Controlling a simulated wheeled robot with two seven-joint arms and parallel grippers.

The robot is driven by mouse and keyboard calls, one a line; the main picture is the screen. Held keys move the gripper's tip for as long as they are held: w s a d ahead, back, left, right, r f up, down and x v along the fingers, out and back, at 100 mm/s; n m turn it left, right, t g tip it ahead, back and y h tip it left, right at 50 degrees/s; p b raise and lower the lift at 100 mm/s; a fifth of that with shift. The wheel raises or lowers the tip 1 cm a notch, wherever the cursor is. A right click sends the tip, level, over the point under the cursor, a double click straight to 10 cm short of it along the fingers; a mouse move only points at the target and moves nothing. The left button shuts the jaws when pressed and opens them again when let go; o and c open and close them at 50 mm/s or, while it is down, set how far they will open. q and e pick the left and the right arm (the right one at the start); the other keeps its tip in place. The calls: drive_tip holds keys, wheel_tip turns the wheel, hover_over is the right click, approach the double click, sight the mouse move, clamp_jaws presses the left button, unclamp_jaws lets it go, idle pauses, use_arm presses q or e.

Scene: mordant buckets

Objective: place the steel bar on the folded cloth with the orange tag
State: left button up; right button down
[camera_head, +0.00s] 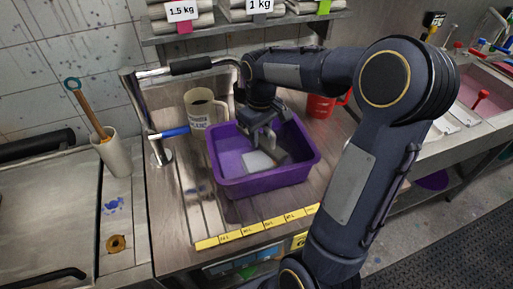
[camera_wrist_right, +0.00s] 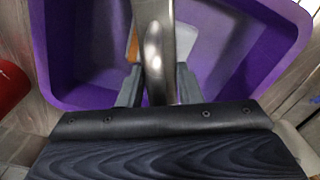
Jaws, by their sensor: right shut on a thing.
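My right gripper (camera_head: 264,138) is over the purple tub (camera_head: 262,184), pointing down into it. In the right wrist view its fingers (camera_wrist_right: 158,85) are shut on the shiny steel bar (camera_wrist_right: 154,45), which extends away from me between them. A white folded cloth (camera_head: 257,161) lies in the tub below the gripper. In the wrist view the pale cloth (camera_wrist_right: 185,42) is partly hidden behind the bar, and an orange patch, apparently its tag (camera_wrist_right: 132,46), shows left of the bar. I cannot tell whether the bar touches the cloth. My left gripper is not in view.
A yellow measuring strip (camera_head: 257,228) runs along the front edge. A shelf (camera_head: 245,29) with cloth stacks hangs above.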

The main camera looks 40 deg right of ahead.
sight(260, 158)
drive_tip(key=shift+f, duration=3.1)
drive_tip(key=c, duration=1)
unclamp_jaws()
drive_tip(key=shift+f, duration=0.1)
drive_tip(key=shift+c, duration=0.2)
wheel_tip(260, 158, up, 11)
drive_tip(key=shift+r, duration=0.4)
drive_tip(key=shift+s+a+r, duration=0.2)
drive_tip(key=shift+s+r, duration=0.05)
drive_tip(key=s+a+f+m+t+y, duration=0.1)
drive_tip(key=s+a+t+y, duration=0.1)
drive_tip(key=s+a, duration=0.5)
drive_tip(key=s+a+f+m+t+y, duration=0.1)
drive_tip(key=s+a+f+t, duration=0.1)
drive_tip(key=s+a, duration=0.4)
drive_tip(key=s+t, duration=0.1)
drive_tip(key=s, duration=0.3)
drive_tip(key=shift+a+m+t+y, duration=0.3)
drive_tip(key=shift+a+m+y, duration=0.05)
drive_tip(key=shift+m+y, duration=0.05)
